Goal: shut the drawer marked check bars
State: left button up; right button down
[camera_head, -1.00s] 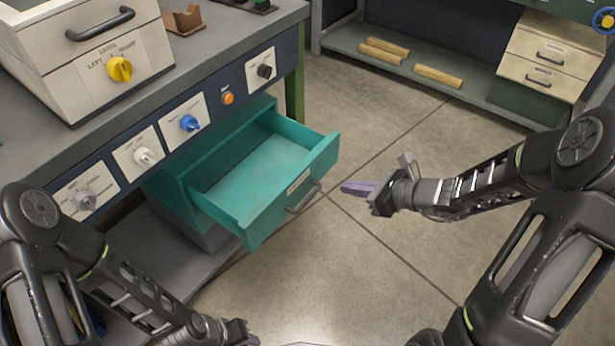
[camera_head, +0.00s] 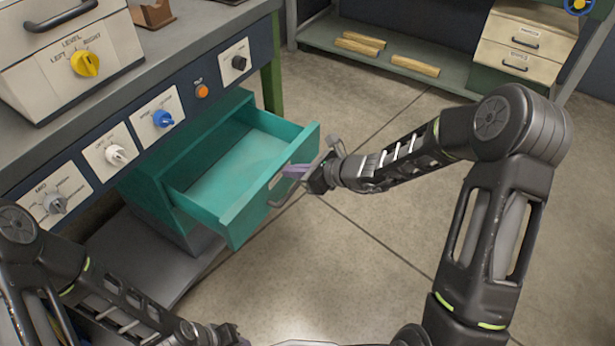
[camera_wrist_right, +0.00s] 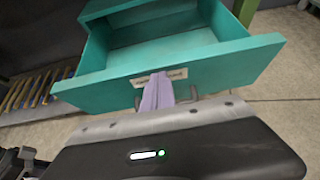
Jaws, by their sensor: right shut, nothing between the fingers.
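The teal drawer (camera_head: 243,217) under the bench stands pulled out and looks empty. In the right wrist view its front panel (camera_wrist_right: 225,68) faces me, with a pale label (camera_wrist_right: 178,74) partly covered by my fingers, so I cannot read it fully. A grey bar handle (camera_head: 283,190) is on the front. My right gripper (camera_head: 294,169) is shut and empty, its purple fingers pointing at the drawer front over the label and handle area; the fingers show in the right wrist view (camera_wrist_right: 157,92). Whether they touch the panel is unclear. My left gripper (camera_head: 236,338) is low at the bottom edge; its fingers are unclear.
The bench front (camera_head: 137,137) above the drawer carries several knobs and an orange button (camera_head: 202,91). A white box with a yellow knob (camera_head: 85,63) sits on top. Wooden bars lie on a low shelf (camera_head: 450,81) behind. The floor (camera_head: 360,255) before the drawer is clear.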

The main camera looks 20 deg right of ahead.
jog(key=shift+w+a, duration=0.3)
jog(key=shift+w, duration=0.05)
pick_arm(q)
jog(key=shift+f, duration=0.1)
pick_arm(e)
jog(key=shift+w+a, duration=0.1)
